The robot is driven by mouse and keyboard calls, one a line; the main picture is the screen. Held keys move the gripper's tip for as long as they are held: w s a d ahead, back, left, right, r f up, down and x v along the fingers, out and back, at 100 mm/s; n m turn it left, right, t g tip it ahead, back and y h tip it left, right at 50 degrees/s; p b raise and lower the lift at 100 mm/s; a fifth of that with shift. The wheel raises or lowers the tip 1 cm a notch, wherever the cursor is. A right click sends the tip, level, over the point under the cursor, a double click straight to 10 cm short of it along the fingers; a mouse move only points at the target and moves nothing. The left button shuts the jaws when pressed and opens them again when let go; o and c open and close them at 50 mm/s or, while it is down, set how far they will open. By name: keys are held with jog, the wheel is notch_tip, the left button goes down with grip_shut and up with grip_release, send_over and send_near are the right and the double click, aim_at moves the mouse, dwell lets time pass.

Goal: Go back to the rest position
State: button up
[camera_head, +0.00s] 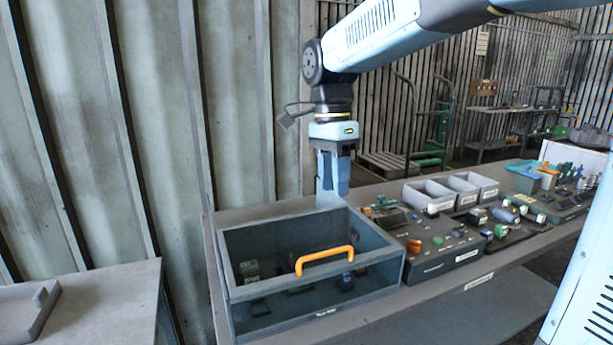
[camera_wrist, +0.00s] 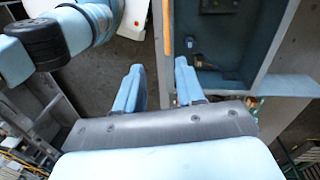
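My gripper (camera_head: 334,188) points straight down at the end of my arm, near the back edge of the grey box with a glass-like front (camera_head: 369,284). In the wrist view its two blue fingers (camera_wrist: 158,75) stand apart with nothing between them, so it is open and empty. The box also shows at the upper right of the wrist view (camera_wrist: 268,62). The box's orange handle (camera_head: 325,257) shows in the head view, apart from the fingers. In the head view the fingers overlap the box's back rim, and I cannot tell their exact height above it.
Right of the box, the bench holds a dark board with small parts (camera_head: 440,250), grey bins (camera_head: 430,196) and a second parts board (camera_head: 512,228). A side table with a grey tray (camera_head: 30,318) stands at left. A ribbed wall (camera_head: 150,120) rises behind.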

jog(key=s+d+f+n+t, duration=0.4)
jog(key=s+d+n+t, duration=0.3)
jog(key=s+d+n, duration=0.5)
jog(key=s+d, duration=0.1)
jog(key=d, duration=0.3)
jog(key=shift+s+d+f+y, duration=0.15)
jog(key=shift+d+y, duration=0.15)
jog(key=shift+d, duration=0.1)
dwell(0.3)
